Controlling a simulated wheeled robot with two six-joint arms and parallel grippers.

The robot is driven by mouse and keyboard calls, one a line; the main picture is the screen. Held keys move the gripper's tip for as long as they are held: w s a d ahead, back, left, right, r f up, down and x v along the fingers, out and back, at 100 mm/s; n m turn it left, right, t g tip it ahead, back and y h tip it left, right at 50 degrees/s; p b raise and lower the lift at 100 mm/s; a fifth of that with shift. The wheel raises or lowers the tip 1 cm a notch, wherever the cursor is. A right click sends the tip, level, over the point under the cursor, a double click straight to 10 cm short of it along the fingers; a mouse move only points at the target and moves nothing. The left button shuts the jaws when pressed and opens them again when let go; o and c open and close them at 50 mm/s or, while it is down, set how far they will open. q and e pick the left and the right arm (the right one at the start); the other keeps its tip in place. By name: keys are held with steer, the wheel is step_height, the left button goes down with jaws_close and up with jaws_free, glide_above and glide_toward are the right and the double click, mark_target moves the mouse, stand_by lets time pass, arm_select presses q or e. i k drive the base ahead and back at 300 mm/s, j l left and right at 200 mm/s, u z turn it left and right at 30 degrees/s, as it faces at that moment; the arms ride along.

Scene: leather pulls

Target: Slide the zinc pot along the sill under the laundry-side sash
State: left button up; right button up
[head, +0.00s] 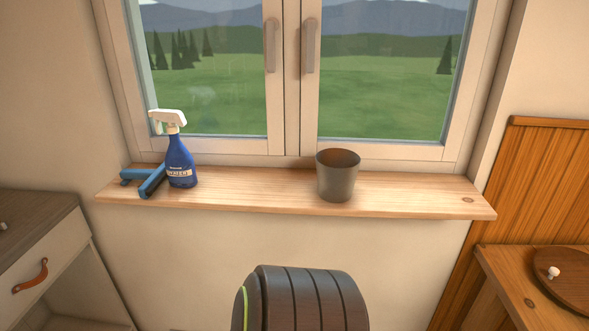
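The zinc pot (337,178) is a dark grey, empty-looking tapered pot with a brownish inside. It stands upright on the wooden sill (416,194), a little right of the middle, below the left part of the right sash (380,142). The left sash (215,143) is closed, as is the right one. The frame does not show which side is the laundry side. Neither of my grippers is in view.
A blue spray bottle (180,163) with a white head and a blue squeegee (152,182) occupy the sill's left part. The sill is clear between bottle and pot, and right of the pot. A drawer cabinet (43,250) stands left, a wooden bench (505,272) right.

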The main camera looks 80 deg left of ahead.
mark_target(337, 168)
steer(key=u, duration=2.9)
steer(key=l+u, duration=0.25)
steer(key=u, duration=0.25)
steer(key=k+l+u, duration=0.15)
steer(key=u, duration=0.3)
steer(key=k+l+u, duration=0.15)
steer(key=u, duration=0.35)
steer(key=l, duration=0.1)
